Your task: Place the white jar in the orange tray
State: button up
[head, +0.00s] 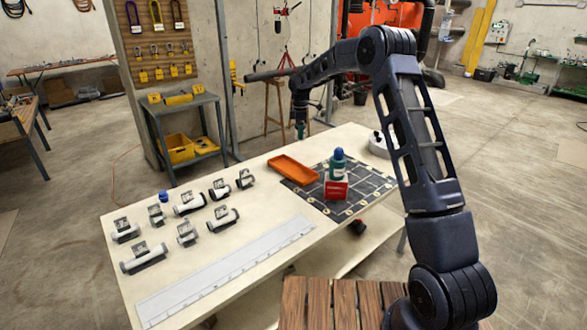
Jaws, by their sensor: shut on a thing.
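The orange tray (292,168) lies empty on the light workbench, partly beside the dark gridded mat. My gripper (300,128) hangs from the arm above the bench's far edge, behind and slightly right of the tray. It is shut on a small teal thing (301,131), too small to identify surely. No clear white jar shows. A low round white thing (378,147) is at the bench's right end, partly hidden by my arm; I cannot tell if it is the jar.
A teal bottle (337,168) with a blue cap stands on the mat (352,207), behind a red box (336,190). Several pipe pieces (190,204) lie at the left. A long pale ruler (230,268) lies in front. The bench's middle is clear.

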notch_tip(320, 180, down, 20)
jog(key=shift+r, duration=0.15)
dwell(0.5)
jog(key=o, duration=1)
